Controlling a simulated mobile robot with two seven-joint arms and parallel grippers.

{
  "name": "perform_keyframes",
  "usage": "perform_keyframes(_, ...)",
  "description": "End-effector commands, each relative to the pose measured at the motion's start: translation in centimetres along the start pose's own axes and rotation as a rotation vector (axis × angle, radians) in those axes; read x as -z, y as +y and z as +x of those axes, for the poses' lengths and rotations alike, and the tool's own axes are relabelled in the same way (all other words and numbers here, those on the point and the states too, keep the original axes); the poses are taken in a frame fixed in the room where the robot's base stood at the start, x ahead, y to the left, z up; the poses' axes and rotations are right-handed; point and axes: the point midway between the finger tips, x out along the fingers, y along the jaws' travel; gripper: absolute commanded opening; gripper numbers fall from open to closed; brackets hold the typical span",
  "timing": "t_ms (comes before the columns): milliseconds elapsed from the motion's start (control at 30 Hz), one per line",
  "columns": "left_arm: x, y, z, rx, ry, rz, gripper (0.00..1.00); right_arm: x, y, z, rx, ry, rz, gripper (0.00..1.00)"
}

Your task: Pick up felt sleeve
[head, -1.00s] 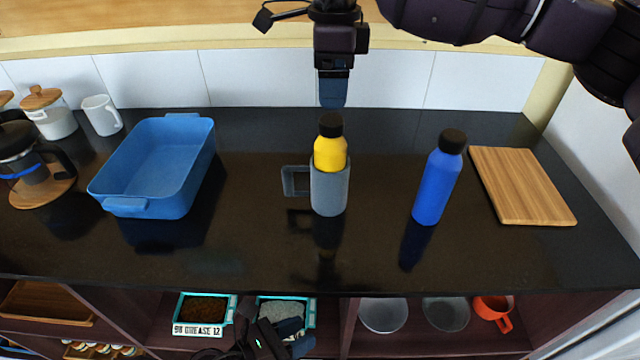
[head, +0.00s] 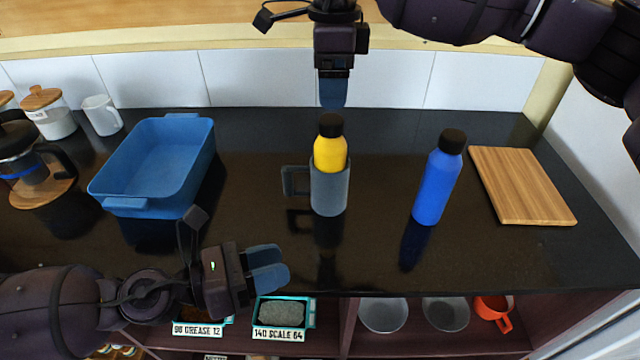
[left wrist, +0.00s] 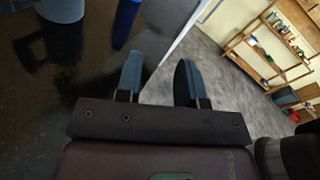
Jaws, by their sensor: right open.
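The grey felt sleeve (head: 330,192) stands upright on the black counter, around the lower part of a yellow bottle (head: 330,155) with a black cap. Its handle loop (head: 296,181) points left. My left gripper (head: 278,266) is open and empty in front of the sleeve, to its lower left, fingers pointing right. In the left wrist view its two fingers (left wrist: 158,80) stand apart, and part of the grey sleeve (left wrist: 62,8) shows at the top left. My right gripper (head: 333,104) points down behind and above the bottle cap; it is open and empty.
A blue bottle (head: 436,185) stands right of the sleeve, with a wooden board (head: 522,187) beyond it. A blue tub (head: 128,207) stands left. Shelves below the counter hold labelled bins (head: 280,333), bowls and an orange mug (head: 494,311). The counter between tub and sleeve is clear.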

Motion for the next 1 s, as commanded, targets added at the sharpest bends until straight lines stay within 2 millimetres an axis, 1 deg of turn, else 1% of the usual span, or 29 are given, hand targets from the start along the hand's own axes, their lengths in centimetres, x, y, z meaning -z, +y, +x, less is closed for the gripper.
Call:
perform_keyframes(167,-0.8,4.4,0.8,-0.172,-0.089,0.084,0.35,0.0,0.0,0.0,0.0,0.0,0.0,0.78)
perform_keyframes(200,-1.0,5.5,0.9,-0.22,-0.107,0.105,0.35,0.0,0.0,0.0,0.0,0.0,0.0,0.78)
perform_keyframes(300,-1.3,8.4,0.9,-0.348,-0.141,0.163,0.35,0.0,0.0,0.0,0.0,0.0,0.0,0.78)
perform_keyframes(400,-1.4,10.8,0.6,-0.456,-0.157,0.208,0.35,0.0,0.0,0.0,0.0,0.0,0.0,0.78)
perform_keyframes(500,-1.5,12.3,0.4,-0.53,-0.161,0.238,0.35,0.0,0.0,0.0,0.0,0.0,0.0,0.78)
perform_keyframes(667,-1.6,13.6,0.6,-0.579,-0.163,0.26,0.35,0.0,0.0,0.0,0.0,0.0,0.0,0.78)
perform_keyframes(1000,-2.7,16.0,4.3,-0.581,-0.163,0.261,0.35,0.0,0.0,0.0,0.0,0.0,0.0,0.78)
